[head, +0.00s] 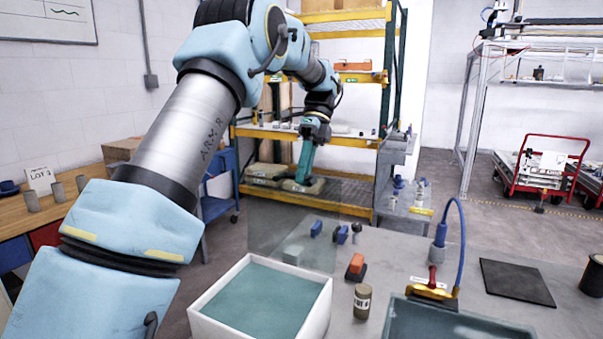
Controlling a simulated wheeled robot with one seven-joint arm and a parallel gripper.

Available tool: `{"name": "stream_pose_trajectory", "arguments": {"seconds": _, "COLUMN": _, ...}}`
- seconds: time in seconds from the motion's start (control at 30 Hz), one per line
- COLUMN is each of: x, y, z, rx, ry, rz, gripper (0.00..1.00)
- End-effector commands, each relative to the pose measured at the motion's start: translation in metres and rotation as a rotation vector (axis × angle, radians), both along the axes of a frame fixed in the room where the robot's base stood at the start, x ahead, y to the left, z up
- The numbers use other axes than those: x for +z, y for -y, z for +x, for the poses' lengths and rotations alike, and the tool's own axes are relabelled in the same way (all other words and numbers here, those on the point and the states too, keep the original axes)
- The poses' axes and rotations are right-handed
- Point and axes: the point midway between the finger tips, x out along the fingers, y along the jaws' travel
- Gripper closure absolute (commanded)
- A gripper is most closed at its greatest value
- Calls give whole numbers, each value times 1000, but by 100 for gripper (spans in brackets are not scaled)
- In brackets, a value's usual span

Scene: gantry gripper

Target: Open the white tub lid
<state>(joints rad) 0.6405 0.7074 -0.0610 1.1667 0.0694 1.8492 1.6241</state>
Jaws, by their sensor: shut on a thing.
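The white tub (317,322) stands at the near edge of the grey table, with a flat teal surface inside its white walls. Its top is uncovered. A clear, see-through lid (275,222) stands up from the tub's far rim, roughly upright. My gripper (302,181) is at the end of my arm, beyond the tub and at the lid's upper edge. It is shut on the lid there. The fingertips are small and partly lost against the shelf behind.
On the table (390,262) right of the tub stand an orange-and-black block (356,267), a labelled cylinder (362,301), a teal bin (450,326) with a blue-hosed tool (438,252), and a black mat (516,282). A yellow-framed shelf (345,142) stands behind.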

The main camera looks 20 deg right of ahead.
Motion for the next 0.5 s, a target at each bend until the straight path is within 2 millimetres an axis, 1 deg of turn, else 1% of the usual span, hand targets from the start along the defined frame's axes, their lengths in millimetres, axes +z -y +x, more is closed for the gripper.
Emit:
{"name": "stream_pose_trajectory", "arguments": {"seconds": 0.03, "x": -4, "y": 0, "z": -1, "rx": 0, "ry": -7, "rz": 4, "gripper": 100}}
{"name": "stream_pose_trajectory", "arguments": {"seconds": 0.37, "x": -5, "y": 0, "z": -1, "rx": 0, "ry": -8, "rz": 6, "gripper": 100}}
{"name": "stream_pose_trajectory", "arguments": {"seconds": 0.4, "x": -5, "y": 0, "z": -1, "rx": 0, "ry": -8, "rz": 5, "gripper": 80}}
{"name": "stream_pose_trajectory", "arguments": {"seconds": 0.5, "x": -4, "y": 0, "z": 0, "rx": 0, "ry": -7, "rz": 4, "gripper": 68}}
